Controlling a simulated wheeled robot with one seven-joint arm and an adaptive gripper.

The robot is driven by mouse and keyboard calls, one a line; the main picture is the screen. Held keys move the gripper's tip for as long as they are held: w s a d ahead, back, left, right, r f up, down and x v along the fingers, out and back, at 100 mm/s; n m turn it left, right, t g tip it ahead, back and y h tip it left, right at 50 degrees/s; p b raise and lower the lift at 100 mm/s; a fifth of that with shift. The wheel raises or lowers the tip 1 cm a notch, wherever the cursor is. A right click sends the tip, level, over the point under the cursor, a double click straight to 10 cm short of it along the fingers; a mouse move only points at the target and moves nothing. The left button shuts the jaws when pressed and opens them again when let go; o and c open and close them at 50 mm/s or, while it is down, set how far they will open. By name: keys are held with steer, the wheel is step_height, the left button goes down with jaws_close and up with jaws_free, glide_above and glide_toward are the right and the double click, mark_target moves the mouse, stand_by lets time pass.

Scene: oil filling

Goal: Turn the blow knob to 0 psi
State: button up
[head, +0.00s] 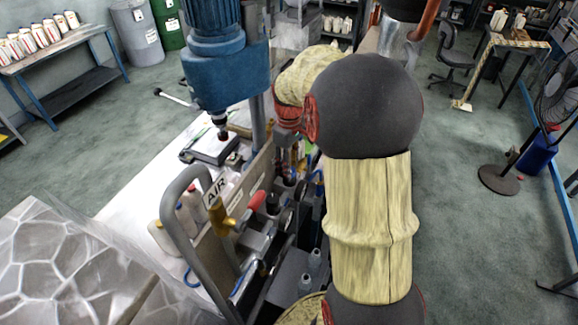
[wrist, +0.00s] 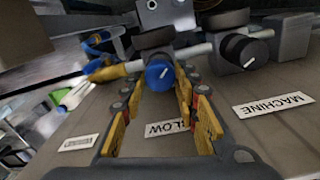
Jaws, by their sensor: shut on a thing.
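The blow knob is a blue round knob (wrist: 159,75) with a white mark, in the upper middle of the wrist view. The white BLOW label (wrist: 168,128) is on the panel below it, partly covered by a finger. My gripper (wrist: 161,82) has its yellow-padded fingers on the left and right of the blue knob and is shut on it. The psi reading does not show. In the head view my arm covers the gripper and the knob.
A black knob (wrist: 246,50) with a white mark is close on the right, above the MACHINE label (wrist: 273,105). Pipes run behind the knobs.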

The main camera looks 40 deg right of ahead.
stand_by(0.3)
steer(key=o, duration=0.9)
step_height(320, 180, up, 12)
steer(key=shift+r, duration=0.1)
stand_by(0.5)
